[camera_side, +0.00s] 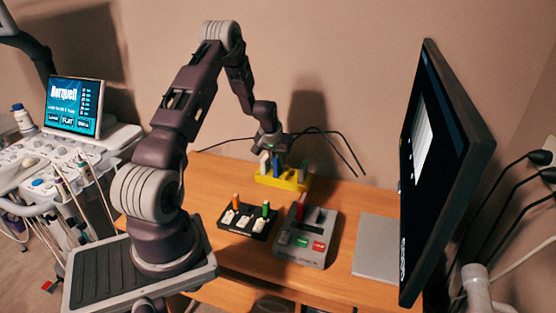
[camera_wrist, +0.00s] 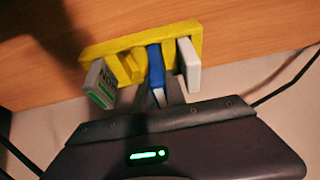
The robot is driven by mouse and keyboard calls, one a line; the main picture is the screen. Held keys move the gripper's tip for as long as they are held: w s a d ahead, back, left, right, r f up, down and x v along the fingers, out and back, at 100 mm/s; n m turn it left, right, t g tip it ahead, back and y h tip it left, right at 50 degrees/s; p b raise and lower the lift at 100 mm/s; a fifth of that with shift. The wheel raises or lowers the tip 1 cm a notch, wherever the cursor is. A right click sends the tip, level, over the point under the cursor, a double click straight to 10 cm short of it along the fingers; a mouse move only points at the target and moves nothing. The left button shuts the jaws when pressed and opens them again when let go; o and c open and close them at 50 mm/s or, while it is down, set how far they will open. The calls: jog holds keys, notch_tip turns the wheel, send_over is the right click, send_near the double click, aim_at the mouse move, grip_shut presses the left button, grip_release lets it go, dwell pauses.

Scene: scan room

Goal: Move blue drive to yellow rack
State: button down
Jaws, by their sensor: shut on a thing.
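The yellow rack (camera_side: 284,182) stands at the back of the wooden desk, and it also spans the top of the wrist view (camera_wrist: 190,32). The blue drive (camera_wrist: 155,60) is upright at the middle of the rack, and it shows in the side view too (camera_side: 276,167). Its lower end meets the rack; I cannot tell how deep it sits. My gripper (camera_wrist: 164,92) is shut on the upper part of the blue drive, directly above the rack. A white drive with a green-edged label (camera_wrist: 101,86) and a plain whitish drive (camera_wrist: 189,65) stand on either side of it.
A black holder (camera_side: 232,230) with an orange and a green drive stands in front of the rack. Beside it is a grey device (camera_side: 302,250) with a red drive. A large monitor (camera_side: 440,170) stands at the right. Black cables run behind the rack.

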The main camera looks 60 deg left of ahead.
jog(key=shift+f, duration=0.8)
jog(key=c, duration=1.3)
grip_release()
jog(key=shift+o, duration=0.9)
jog(key=shift+r, duration=3.45)
